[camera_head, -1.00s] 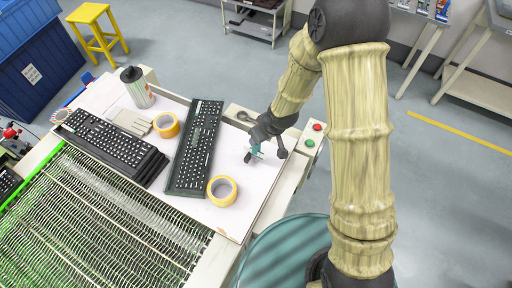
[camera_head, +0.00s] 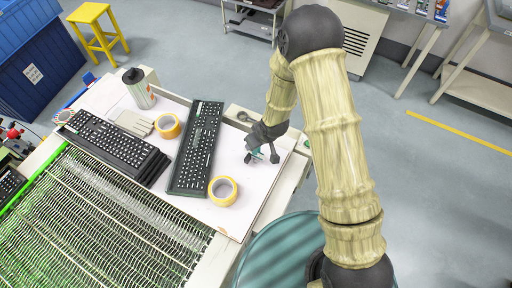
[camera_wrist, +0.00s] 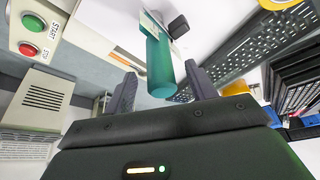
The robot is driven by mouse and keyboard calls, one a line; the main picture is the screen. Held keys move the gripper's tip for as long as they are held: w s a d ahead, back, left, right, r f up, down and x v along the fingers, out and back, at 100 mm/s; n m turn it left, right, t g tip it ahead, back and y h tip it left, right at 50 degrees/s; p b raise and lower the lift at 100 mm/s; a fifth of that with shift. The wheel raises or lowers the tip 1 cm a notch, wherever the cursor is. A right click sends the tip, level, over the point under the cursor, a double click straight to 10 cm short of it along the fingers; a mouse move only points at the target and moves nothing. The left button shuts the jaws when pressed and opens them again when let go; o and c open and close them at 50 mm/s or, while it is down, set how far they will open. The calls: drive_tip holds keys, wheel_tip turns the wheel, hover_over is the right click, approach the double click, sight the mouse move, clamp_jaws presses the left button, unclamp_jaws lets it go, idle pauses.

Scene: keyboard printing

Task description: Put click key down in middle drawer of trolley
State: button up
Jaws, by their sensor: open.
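A teal-handled tool (camera_wrist: 159,62), which appears to be the click key, is at the white work table (camera_head: 228,219). A dark block and a pale metal part show at its far end in the wrist view. My gripper (camera_head: 262,159) is low over the right part of the table. In the wrist view its two fingers (camera_wrist: 160,80) are apart, with the teal handle between and just beyond them. I cannot tell whether they touch it. A grey shelved trolley (camera_head: 252,28) stands at the top of the head view, partly cut off; its middle drawer cannot be made out.
A black keyboard (camera_head: 195,150) lies left of my gripper, with more stacked keyboards (camera_head: 115,145) farther left. Yellow tape rolls (camera_head: 223,191) (camera_head: 167,126) and a spray bottle (camera_head: 138,88) stand on the table. A green-edged conveyor (camera_head: 100,225) lies in front. Floor (camera_head: 185,45) is clear toward the trolley.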

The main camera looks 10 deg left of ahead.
drive_tip(key=shift+p+x, duration=0.3)
drive_tip(key=shift+x, duration=1)
clamp_jaws()
drive_tip(key=shift+r, duration=0.15)
wheel_tip(320, 180, up, 10)
drive_tip(key=b, duration=0.2)
drive_tip(key=shift+b, duration=0.35)
